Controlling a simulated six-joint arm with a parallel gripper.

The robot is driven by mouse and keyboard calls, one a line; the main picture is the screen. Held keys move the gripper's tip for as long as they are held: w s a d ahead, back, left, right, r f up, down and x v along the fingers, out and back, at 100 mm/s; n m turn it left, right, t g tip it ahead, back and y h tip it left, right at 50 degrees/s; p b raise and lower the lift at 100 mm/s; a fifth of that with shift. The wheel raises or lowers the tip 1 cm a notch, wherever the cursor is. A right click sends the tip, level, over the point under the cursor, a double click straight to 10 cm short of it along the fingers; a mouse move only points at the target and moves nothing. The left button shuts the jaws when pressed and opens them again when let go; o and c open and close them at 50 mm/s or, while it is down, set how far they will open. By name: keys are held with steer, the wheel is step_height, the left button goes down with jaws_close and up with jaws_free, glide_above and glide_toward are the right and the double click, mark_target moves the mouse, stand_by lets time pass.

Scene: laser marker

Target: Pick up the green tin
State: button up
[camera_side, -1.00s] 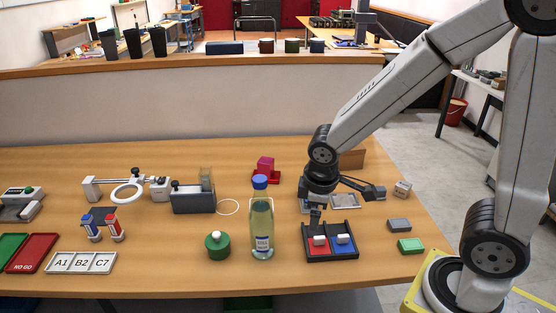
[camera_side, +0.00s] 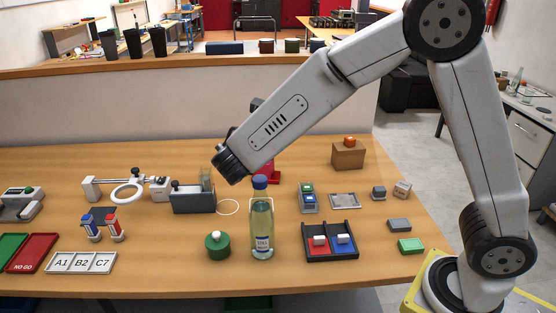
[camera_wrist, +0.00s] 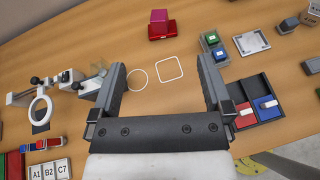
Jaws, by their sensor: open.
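The green tin (camera_side: 217,245), a short round container with a knob on top, stands upright on the table left of the clear bottle (camera_side: 262,228) in the side view. I cannot see the tin in the wrist view. My gripper (camera_wrist: 161,65) is open in the wrist view, with its two fingers wide apart and only bare table and white outlines between them. In the side view my gripper is hidden behind my arm, which reaches over the table behind the bottle.
The blue-capped bottle stands close to the tin's right. Behind the tin is a grey holder (camera_side: 193,199); a magnifier ring (camera_side: 128,193) stands further left. Table in front of the tin is clear.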

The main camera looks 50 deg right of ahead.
steer(key=w+a+n+t, duration=0.4)
steer(key=n+t+y, duration=0.4)
steer(key=n+y, duration=0.2)
glide_above(224, 250)
steer(key=w, duration=0.2)
step_height(224, 250, down, 12)
steer(key=r, duration=0.1)
steer(key=s+f+y, duration=0.1)
steer(key=s+f, duration=0.1)
steer(key=f, duration=0.1)
steer(key=s+f+g+y, duration=0.1)
steer(key=s+f, duration=0.1)
steer(key=f, duration=0.2)
steer(key=s+f+g+y, duration=0.1)
steer(key=s+f, duration=0.1)
steer(key=f, duration=0.2)
steer(key=shift+s+a+f+n+y, duration=0.1)
steer(key=shift+s+a+n+y, duration=0.1)
steer(key=shift+s+n+y, duration=0.1)
steer(key=shift+x, duration=1.4)
steer(key=shift+x, duration=2.6)
jaws_close()
